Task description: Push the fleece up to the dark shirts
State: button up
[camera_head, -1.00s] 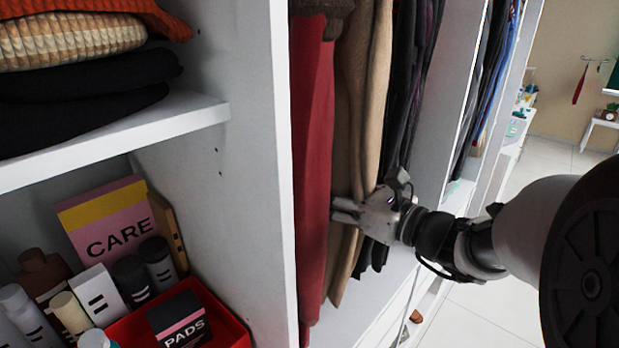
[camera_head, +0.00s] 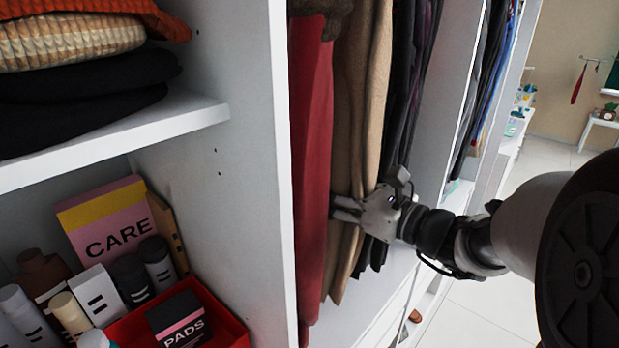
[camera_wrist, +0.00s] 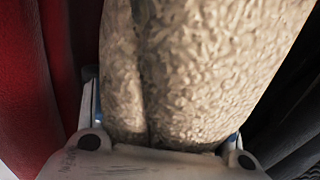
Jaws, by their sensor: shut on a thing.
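The fleece (camera_head: 358,110) is the tan garment hanging in the open wardrobe, between a red garment on its left and the dark shirts (camera_head: 403,90) on its right. In the wrist view the fleece (camera_wrist: 210,60) is thick and nubbly and fills the space between my fingers. My gripper (camera_head: 340,207) is shut on the lower part of the fleece. It also shows in the wrist view (camera_wrist: 165,125), with one finger on each side of the cloth. The dark shirts hang close beside the fleece at its right edge; my gripper hides part of their lower ends.
The red garment (camera_head: 311,150) hangs just left of my fingertips. A white upright panel (camera_head: 262,200) stands left of it, and another panel (camera_head: 458,100) right of the dark shirts. Shelves at left hold folded clothes (camera_head: 85,75) and a red tray (camera_head: 232,325) of toiletries.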

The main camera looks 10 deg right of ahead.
jog(key=shift+w+d, duration=0.2)
jog(key=shift+d, duration=0.05)
jog(key=o, duration=1.2)
jog(key=shift+d, duration=0.1)
jog(key=o, duration=0.5)
jog(key=shift+c, duration=0.2)
jog(key=v, duration=1.1)
jog(key=shift+s, duration=0.45)
